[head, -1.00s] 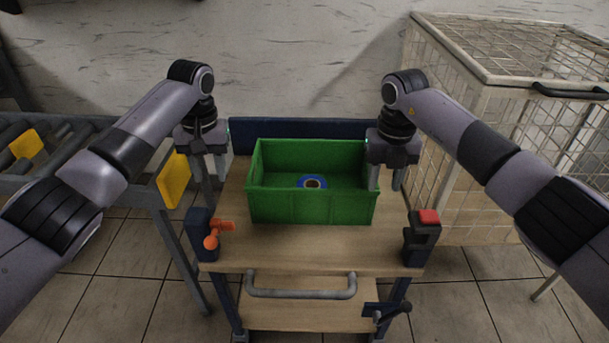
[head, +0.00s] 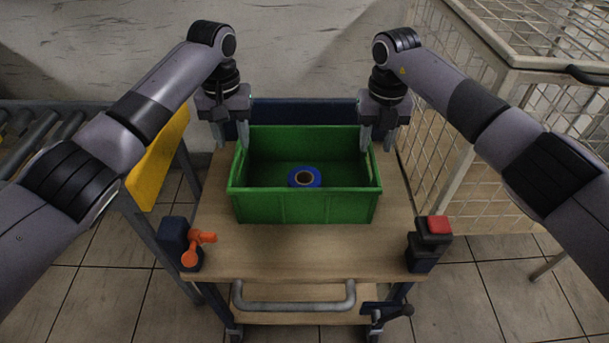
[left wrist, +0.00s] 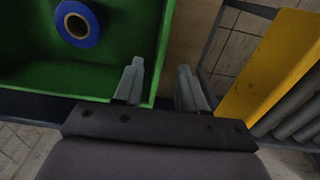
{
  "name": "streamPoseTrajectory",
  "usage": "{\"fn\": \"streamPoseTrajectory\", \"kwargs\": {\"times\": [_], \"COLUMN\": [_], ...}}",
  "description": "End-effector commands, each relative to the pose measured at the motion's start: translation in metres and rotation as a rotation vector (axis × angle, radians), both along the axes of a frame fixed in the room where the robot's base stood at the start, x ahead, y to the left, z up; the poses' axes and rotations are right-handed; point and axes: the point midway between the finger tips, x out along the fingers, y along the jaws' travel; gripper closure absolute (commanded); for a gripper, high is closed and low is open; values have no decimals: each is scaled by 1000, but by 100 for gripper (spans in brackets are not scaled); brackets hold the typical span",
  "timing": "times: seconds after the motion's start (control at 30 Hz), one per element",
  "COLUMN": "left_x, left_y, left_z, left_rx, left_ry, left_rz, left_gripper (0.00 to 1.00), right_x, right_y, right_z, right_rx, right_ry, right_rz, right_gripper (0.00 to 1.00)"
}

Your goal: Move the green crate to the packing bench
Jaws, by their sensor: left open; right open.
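The green crate (head: 304,207) stands upright on the wooden top of a cart (head: 300,254), with a blue roll (head: 305,177) inside. My left gripper (head: 231,140) is open at the crate's left wall. In the left wrist view its fingers (left wrist: 161,85) are on either side of the crate's wall (left wrist: 163,45), one over the inside and one outside. My right gripper (head: 377,142) is open at the crate's right wall, with one finger inside and one outside. Neither is closed on the wall. I cannot identify a packing bench in view.
A roller conveyor (head: 35,135) with a yellow panel (head: 157,160) is at the left. A wire cage (head: 480,110) stands close at the right. An orange lever (head: 198,243) and a red-topped block (head: 437,227) sit at the cart's front corners, above a grey handle (head: 294,303).

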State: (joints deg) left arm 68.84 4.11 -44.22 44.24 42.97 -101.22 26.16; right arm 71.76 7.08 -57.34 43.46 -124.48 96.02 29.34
Motion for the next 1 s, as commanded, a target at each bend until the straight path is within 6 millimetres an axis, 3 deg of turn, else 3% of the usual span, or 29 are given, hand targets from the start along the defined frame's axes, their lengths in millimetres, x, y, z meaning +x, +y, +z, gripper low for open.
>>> {"fn": "streamPoseTrajectory", "kwargs": {"times": [0.2,0.4,0.77,0.8,0.9,0.93,1.0], "left_x": [-1,-1,0,0,0,0,0], "left_y": [1,0,1,1,1,1,1], "left_z": [-34,-56,-62,-62,-61,-61,-61], "left_rx": [2,0,0,0,0,0,0], "left_ry": [5,4,2,2,2,2,2], "left_rz": [2,0,1,1,1,1,1], "left_gripper": [60,60,60,63,95,100,100], "right_x": [-1,-1,0,0,0,0,0], "right_y": [1,1,0,0,0,0,0], "right_z": [-34,-55,-61,-61,-61,-61,-61], "right_rx": [2,2,0,0,0,0,0], "right_ry": [4,2,0,0,0,0,0], "right_rz": [1,1,1,1,1,1,1], "right_gripper": [60,60,60,63,95,100,100]}}
